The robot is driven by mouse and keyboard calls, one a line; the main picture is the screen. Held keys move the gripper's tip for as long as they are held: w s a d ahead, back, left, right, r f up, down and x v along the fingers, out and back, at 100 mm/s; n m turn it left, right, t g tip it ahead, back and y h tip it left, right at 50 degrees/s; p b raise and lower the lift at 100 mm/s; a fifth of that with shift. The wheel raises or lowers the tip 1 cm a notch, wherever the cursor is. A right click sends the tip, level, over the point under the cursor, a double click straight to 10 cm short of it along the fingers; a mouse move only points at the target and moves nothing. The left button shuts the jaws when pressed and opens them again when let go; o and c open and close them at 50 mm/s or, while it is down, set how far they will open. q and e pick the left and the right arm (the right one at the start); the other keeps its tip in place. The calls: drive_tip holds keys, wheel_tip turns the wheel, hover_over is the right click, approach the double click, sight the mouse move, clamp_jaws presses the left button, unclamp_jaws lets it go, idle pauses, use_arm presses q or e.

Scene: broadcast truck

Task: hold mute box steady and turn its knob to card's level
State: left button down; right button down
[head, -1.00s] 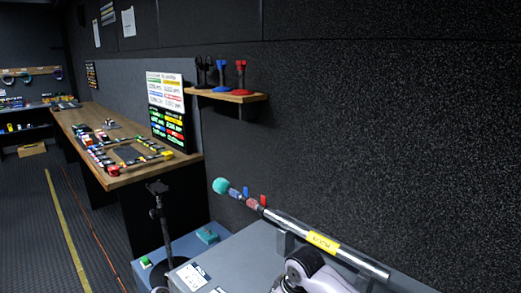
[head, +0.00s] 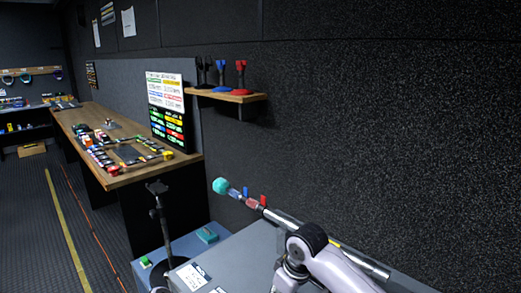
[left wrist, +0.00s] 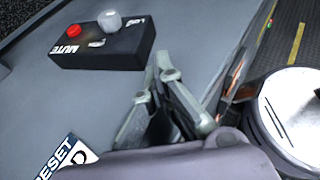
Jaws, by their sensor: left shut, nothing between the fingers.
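The mute box (left wrist: 98,52) is a black block marked MUTE on the grey top in the left wrist view. It carries a red button (left wrist: 73,31) and a pale grey knob (left wrist: 109,20). My left gripper (left wrist: 159,66) is shut and empty, its tips close to the box's right end; I cannot tell whether they touch it. A white card (left wrist: 66,160) reading RESET lies partly in view at the lower left. White cards (head: 190,275) also lie on the grey top in the head view, too small to read. The box and my right gripper are not visible there.
A metal boom pole (head: 372,268) with a teal tip lies over the grey top (head: 240,248). A black stand (head: 158,220) rises beside it. A wall shelf (head: 226,95) holds headset-like items. A cluttered wooden desk (head: 95,118) stands at the left; the floor there is clear.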

use_arm(q)
drive_tip(key=c, duration=2.3)
unclamp_jaws()
drive_tip(key=o, duration=0.4)
